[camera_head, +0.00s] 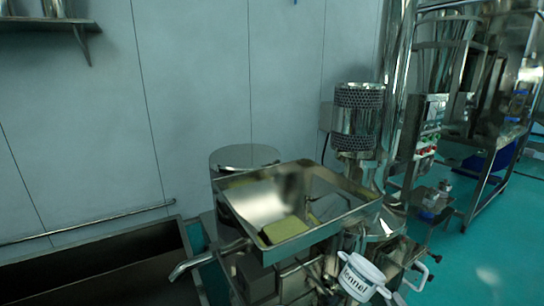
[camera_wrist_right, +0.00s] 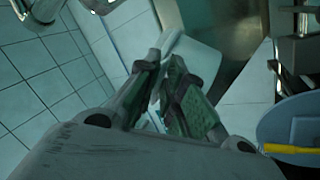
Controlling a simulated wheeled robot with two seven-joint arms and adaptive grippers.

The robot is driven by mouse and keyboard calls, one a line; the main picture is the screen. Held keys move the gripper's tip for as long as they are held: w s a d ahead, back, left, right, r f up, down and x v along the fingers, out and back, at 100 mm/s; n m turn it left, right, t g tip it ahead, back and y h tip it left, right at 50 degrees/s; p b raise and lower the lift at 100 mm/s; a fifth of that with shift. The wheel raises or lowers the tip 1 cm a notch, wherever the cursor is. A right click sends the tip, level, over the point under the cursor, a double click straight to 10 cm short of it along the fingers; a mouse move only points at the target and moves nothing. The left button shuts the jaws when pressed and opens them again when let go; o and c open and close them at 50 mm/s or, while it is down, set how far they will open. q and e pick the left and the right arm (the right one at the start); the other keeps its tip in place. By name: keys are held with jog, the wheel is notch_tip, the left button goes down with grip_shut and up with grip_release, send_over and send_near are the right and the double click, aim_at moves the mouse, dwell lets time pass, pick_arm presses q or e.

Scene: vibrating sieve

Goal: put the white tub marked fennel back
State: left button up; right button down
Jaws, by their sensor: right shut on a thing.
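The white tub marked fennel (camera_head: 359,279) is at the bottom of the head view, in front of the steel sieve machine. It is tilted, and its label is partly readable. My right gripper (camera_wrist_right: 168,66) is shut on it; in the wrist view the fingers close on a white edge of the tub (camera_wrist_right: 192,57). Which part of the tub is gripped is hard to tell. The tub appears held in the air. My left gripper is not in view.
The sieve's open steel tray (camera_head: 342,222) lies behind the tub, with a yellow-green block (camera_head: 287,229) in it. A dark trough (camera_head: 95,262) stands at the left. Green floor (camera_head: 480,262) is free at the right. A blue round container (camera_wrist_right: 285,122) shows in the wrist view.

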jog(key=s+a+f+m+t+h, duration=0.1)
jog(key=a+m+h, duration=0.3)
jog(key=a+h, duration=0.4)
jog(key=shift+s+a+f+t, duration=0.15)
jog(key=shift+a+f+t, duration=0.5)
jog(key=shift+a, duration=2.55)
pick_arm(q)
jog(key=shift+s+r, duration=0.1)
pick_arm(e)
jog(key=shift+f+g, duration=0.15)
jog(key=shift+g, duration=0.2)
